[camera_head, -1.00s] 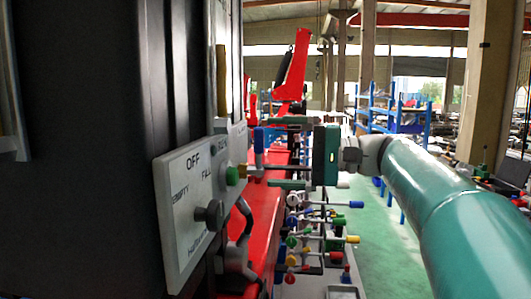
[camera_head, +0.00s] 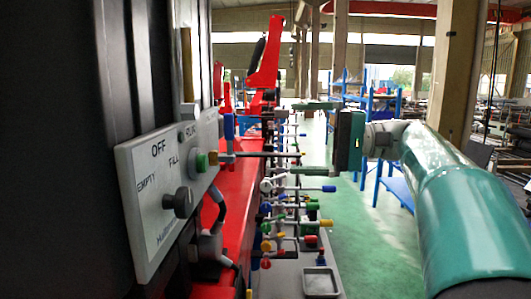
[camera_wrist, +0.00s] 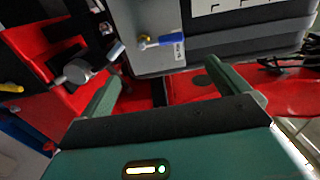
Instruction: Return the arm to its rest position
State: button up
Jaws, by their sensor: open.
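My arm (camera_head: 455,205) reaches in from the right in the head view. My gripper (camera_head: 298,138) points left toward the machine, its two green fingers apart and nothing between them. It hangs to the right of the white switch panel (camera_head: 152,222), clear of it. In the wrist view my gripper (camera_wrist: 161,75) also shows spread, empty fingers. A small blue-handled lever (camera_wrist: 162,41) on a grey box lies beyond the fingertips.
A red machine body (camera_head: 236,200) and a bank of colourful levers (camera_head: 290,215) stand left of and below my gripper. Blue shelving (camera_head: 385,110) stands behind. Green floor (camera_head: 365,255) is clear.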

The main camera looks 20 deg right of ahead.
jog(key=s+a+f+m+h, duration=0.1)
jog(key=s+a+f+h, duration=0.15)
jog(key=f, duration=0.25)
jog(key=s+a+f+g+h, duration=0.1)
jog(key=s+a+f+h, duration=0.1)
jog(key=a+f, duration=0.25)
jog(key=s+a+f+m+h, duration=0.1)
jog(key=s+a+f+h, duration=0.15)
jog(key=f, duration=0.35)
jog(key=s+d+f+n+h, duration=0.1)
jog(key=s+f+n+h, duration=0.1)
jog(key=s+f+h, duration=0.3)
jog(key=s+d+f+n+t+h, duration=0.1)
jog(key=s+f+n+h, duration=0.2)
jog(key=f, duration=1)
jog(key=shift+s+d+f+h, duration=0.15)
jog(key=shift+s+d+h, duration=0.1)
jog(key=shift+s+h, duration=1.1)
jog(key=shift+s+y, duration=0.2)
jog(key=shift+y, duration=0.05)
